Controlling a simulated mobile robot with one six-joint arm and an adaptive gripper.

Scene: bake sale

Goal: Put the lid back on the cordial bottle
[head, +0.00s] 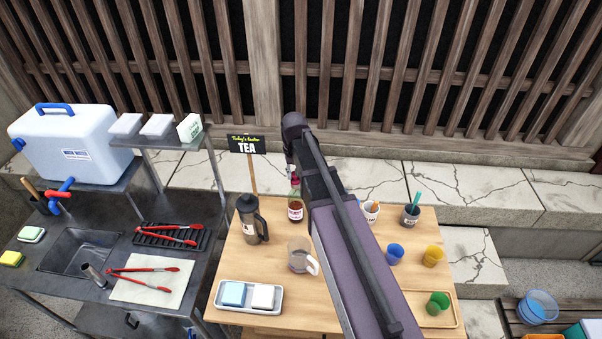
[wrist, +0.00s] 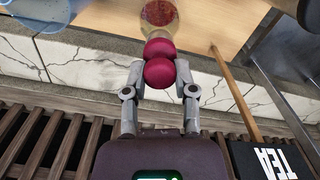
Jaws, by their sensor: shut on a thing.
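The cordial bottle (head: 295,209) stands upright on the wooden table, clear with dark red contents and a white label. In the wrist view the bottle (wrist: 160,14) shows beyond the fingertips. My gripper (wrist: 158,78) is shut on the dark red lid (wrist: 158,73), which has a rounded end between the fingers. A second rounded red part lies between this and the bottle; I cannot tell whether it belongs to the lid. The lid is in line with the bottle's top, but I cannot tell if it is seated.
A dark flask (head: 250,222) and a glass jug (head: 299,258) stand near the bottle. A TEA sign (head: 246,145) rises behind them on a stick. Cups, including a blue one (head: 394,253), stand to the right. A white tray (head: 222,304) is at front left.

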